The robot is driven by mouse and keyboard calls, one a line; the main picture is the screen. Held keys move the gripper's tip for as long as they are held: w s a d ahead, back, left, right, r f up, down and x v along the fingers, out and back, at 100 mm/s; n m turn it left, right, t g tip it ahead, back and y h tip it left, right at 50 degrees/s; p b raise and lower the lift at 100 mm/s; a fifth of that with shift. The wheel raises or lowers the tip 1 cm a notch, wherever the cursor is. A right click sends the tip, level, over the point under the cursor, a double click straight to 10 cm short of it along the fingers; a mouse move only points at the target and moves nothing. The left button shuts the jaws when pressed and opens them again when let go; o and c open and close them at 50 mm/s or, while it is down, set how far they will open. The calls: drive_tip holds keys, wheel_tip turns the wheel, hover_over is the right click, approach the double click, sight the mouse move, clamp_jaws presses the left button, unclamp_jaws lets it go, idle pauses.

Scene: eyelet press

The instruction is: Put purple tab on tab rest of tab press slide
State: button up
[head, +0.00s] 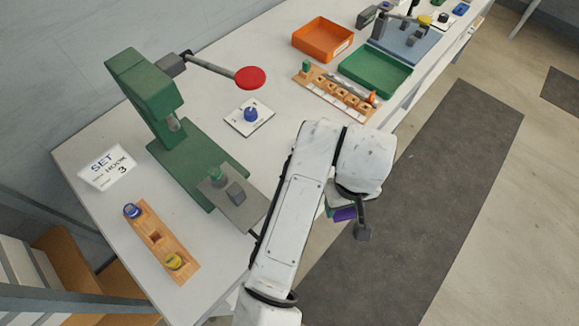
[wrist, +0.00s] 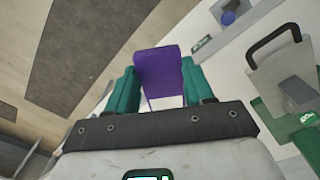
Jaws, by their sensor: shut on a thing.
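My gripper (wrist: 160,88) is shut on the purple tab (wrist: 160,68), which stands between the teal fingers in the wrist view. In the head view the purple tab (head: 345,214) shows only in part below my wrist, off the table's front edge. The green tab press (head: 145,85) stands on the table with its red-knobbed lever (head: 250,77) raised. Its grey slide (head: 240,212) sticks out at the front, left of my gripper, with a green piece and a dark grey block on it. The slide (wrist: 268,80) also shows at the right of the wrist view, apart from the tab.
A wooden block (head: 160,240) with a blue and a yellow piece stands front left, near a SET card (head: 107,167). A white card with a blue knob (head: 250,115), a wooden rack (head: 335,95), an orange tray (head: 322,39) and a green tray (head: 376,73) lie further back.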

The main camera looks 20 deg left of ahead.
drive_tip(key=s+a+r+n+p, duration=0.2)
drive_tip(key=s+a+r+n, duration=0.5)
drive_tip(key=s+a+r, duration=0.65)
drive_tip(key=w+a+f, duration=0.2)
drive_tip(key=w+a, duration=0.1)
drive_tip(key=w+a+f, duration=0.2)
drive_tip(key=w+a, duration=0.1)
drive_tip(key=a, duration=0.1)
drive_tip(key=w+a+f, duration=0.2)
drive_tip(key=w+a, duration=0.1)
drive_tip(key=shift+w+a+f, duration=0.2)
drive_tip(key=shift+a, duration=0.1)
drive_tip(key=shift+w+a+f, duration=0.2)
drive_tip(key=shift+a+f, duration=0.2)
drive_tip(key=shift+f, duration=0.4)
drive_tip(key=shift+w+a+f+p, duration=0.1)
drive_tip(key=shift+w+a+f, duration=0.05)
drive_tip(key=shift+f, duration=0.6)
drive_tip(key=shift+w+a+f+p, duration=0.1)
drive_tip(key=shift+a+f, duration=0.05)
drive_tip(key=shift+f, duration=0.55)
drive_tip(key=shift+w+a+f+p, duration=0.1)
drive_tip(key=shift+w+a+f, duration=0.05)
drive_tip(key=shift+f, duration=0.6)
drive_tip(key=shift+f, duration=0.2)
